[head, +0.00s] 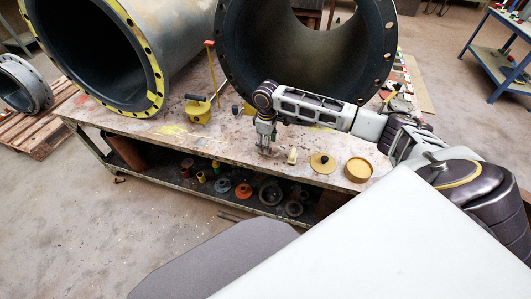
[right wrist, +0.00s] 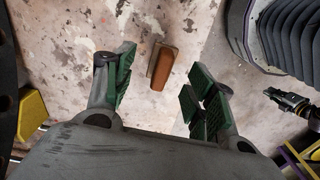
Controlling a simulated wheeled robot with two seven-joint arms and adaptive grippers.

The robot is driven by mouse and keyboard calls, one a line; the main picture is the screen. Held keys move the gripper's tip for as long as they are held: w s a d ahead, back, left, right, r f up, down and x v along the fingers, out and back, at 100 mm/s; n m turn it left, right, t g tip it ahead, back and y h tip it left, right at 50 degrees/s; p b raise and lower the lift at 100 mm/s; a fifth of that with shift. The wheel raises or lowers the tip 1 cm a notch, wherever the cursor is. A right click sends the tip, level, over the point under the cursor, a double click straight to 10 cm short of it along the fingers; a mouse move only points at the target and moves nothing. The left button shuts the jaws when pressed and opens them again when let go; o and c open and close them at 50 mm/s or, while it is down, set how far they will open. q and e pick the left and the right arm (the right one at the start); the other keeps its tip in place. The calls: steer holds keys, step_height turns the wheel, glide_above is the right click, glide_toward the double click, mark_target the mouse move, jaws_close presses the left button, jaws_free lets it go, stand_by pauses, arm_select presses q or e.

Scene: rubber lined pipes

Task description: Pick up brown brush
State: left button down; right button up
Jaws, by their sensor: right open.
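The brown brush (right wrist: 163,66) lies on the paint-spotted table top (right wrist: 75,45) in the right wrist view. It has a brown back and a paler strip along its left side. My right gripper (right wrist: 160,86) is open, its green-padded fingers on either side of the brush in the picture, with nothing between them touching it. In the head view my right gripper (head: 265,146) points down over the front part of the table (head: 130,125). I cannot surely make out the brush there.
Large flanged pipes (head: 150,90) (head: 228,65) stand on the table behind my right gripper. The shelf below holds several rings and jars.

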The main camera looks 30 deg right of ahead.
steer(key=shift+f, duration=0.1)
steer(key=shift+a+f, duration=0.1)
steer(key=shift+f, duration=0.4)
steer(key=shift+f+b, duration=0.3)
steer(key=shift+a+f, duration=0.1)
steer(key=shift+f, duration=0.25)
arm_select(q)
steer(key=shift+w+d+r+b, duration=0.15)
steer(key=shift+w+d+r, duration=0.1)
steer(key=shift+r, duration=0.4)
steer(key=shift+w+d+r+b, duration=0.2)
steer(key=shift+d+r, duration=0.1)
steer(key=shift+r, duration=0.3)
steer(key=shift+w+d+r+b, duration=0.1)
steer(key=shift+w+d+r, duration=0.15)
steer(key=shift+r, duration=0.4)
arm_select(e)
steer(key=shift+f, duration=1.35)
steer(key=shift+c, duration=0.4)
steer(key=c, duration=1.1)
